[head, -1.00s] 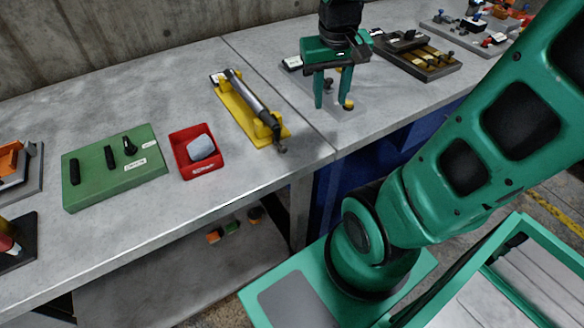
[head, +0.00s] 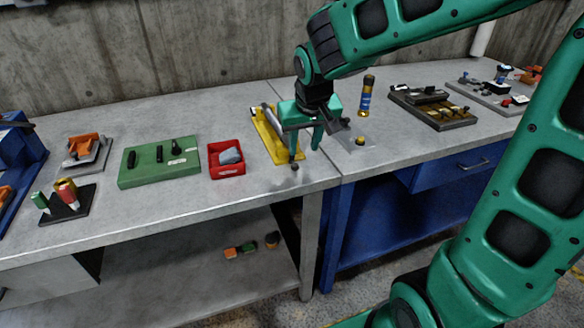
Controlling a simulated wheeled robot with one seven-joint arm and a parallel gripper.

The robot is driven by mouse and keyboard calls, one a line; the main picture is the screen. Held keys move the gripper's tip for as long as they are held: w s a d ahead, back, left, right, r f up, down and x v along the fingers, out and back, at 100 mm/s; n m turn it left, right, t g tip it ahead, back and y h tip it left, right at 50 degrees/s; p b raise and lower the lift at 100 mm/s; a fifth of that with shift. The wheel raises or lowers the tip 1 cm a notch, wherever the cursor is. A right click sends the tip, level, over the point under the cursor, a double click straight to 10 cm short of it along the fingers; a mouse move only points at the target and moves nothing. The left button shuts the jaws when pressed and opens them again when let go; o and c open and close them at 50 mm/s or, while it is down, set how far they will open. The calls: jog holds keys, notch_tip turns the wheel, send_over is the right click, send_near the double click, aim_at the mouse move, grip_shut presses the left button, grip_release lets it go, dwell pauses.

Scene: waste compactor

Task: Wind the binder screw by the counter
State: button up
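A yellow fixture (head: 264,134) carrying a long grey cylinder lies on the grey worktop. It looks like the binder, though I cannot read a label confirming this. A dark knob-like end (head: 294,163) shows at its near end. My gripper (head: 305,146) points down over the near right part of the fixture and hides some of it. Its two green fingers are apart, with nothing visible between them. The left finger is close to the dark end; I cannot tell whether they touch. I cannot identify which item is the counter.
A red tray (head: 226,171) holding a grey lump and a green block (head: 145,178) stand left. Right are a grey plate with a yellow knob (head: 360,141), an upright blue cylinder (head: 366,97) and a dark slotted board (head: 446,120). The worktop's front strip is clear.

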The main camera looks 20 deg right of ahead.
aim_at(296, 166)
jog(key=x, duration=0.2)
jog(key=a+x, duration=0.1)
jog(key=x, duration=0.5)
jog(key=shift+a, duration=0.25)
jog(key=shift+w+d+f, duration=0.1)
jog(key=shift+w+f, duration=0.15)
jog(key=shift+f, duration=0.3)
